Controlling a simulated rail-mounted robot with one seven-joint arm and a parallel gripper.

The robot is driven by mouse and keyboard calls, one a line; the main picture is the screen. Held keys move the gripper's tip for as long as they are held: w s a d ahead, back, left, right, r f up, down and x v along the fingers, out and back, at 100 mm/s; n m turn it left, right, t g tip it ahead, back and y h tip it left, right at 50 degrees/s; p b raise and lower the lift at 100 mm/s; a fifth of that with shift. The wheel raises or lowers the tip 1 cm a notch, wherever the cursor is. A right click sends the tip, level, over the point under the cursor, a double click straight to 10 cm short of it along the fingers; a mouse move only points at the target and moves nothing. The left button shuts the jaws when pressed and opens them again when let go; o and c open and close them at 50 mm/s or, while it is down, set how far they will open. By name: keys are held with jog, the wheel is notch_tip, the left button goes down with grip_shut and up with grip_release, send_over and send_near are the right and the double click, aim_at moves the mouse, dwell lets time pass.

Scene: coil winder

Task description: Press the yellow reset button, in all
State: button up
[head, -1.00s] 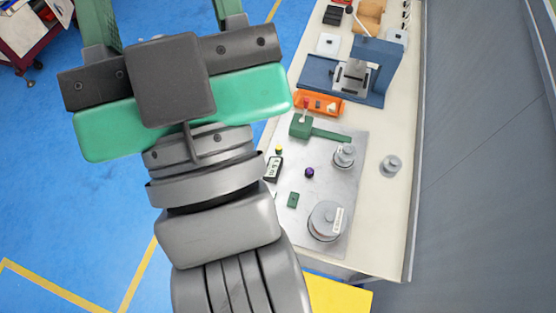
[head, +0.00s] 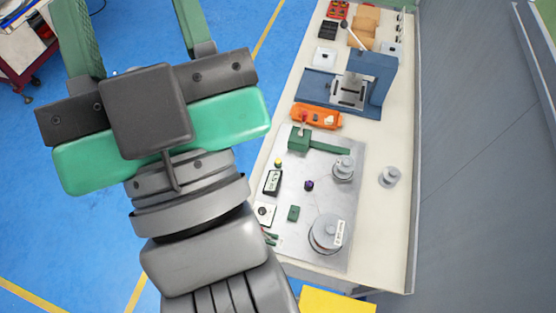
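A small yellow button (head: 278,162) sits at the left edge of the grey metal plate (head: 322,205) on the bench, just above a small counter display (head: 272,182). It looks like the reset button and nothing covers it. My gripper (head: 128,18) is at the upper left, over the blue floor and left of the bench, well apart from the button. Its two green fingers stand wide apart with nothing seen between them. The fingertips are cut off by the top edge of the picture.
On the plate stand a green clamp-like part (head: 298,140), a purple knob (head: 309,185) and a large grey spool (head: 326,232). A white box with a black knob (head: 264,214) lies below the display. An orange box (head: 316,116) and a blue press (head: 378,75) stand behind.

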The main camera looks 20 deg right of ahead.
grip_shut()
dwell(1.5)
